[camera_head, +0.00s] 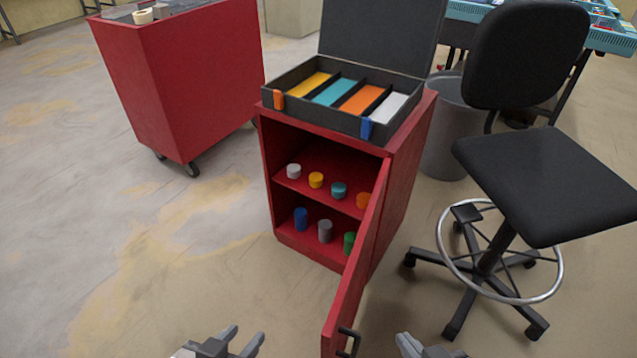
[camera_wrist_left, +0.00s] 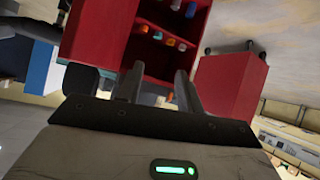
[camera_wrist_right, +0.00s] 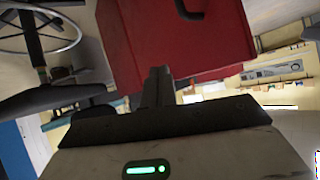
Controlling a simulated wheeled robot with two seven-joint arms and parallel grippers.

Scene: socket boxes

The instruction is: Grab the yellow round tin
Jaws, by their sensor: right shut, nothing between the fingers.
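The yellow round tin (camera_head: 316,180) stands on the upper shelf of the open red cabinet (camera_head: 397,187). It is between a white tin (camera_head: 293,171) on its left and a teal tin (camera_head: 339,190) on its right. My left gripper (camera_head: 243,341) is open and empty, low in front of the cabinet and well apart from the tin. In the left wrist view its fingers (camera_wrist_left: 158,88) are apart, with the cabinet and several small tins beyond them; I cannot surely pick out the yellow one there. My right gripper (camera_head: 404,345) is shut and empty, right of the open door.
The cabinet door (camera_head: 352,285) stands open toward me, between my grippers. An orange tin (camera_head: 363,201) is partly behind it. Blue, grey and green tins stand on the lower shelf. An open black case (camera_head: 290,105) sits on top. A black chair (camera_head: 545,185) is at the right.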

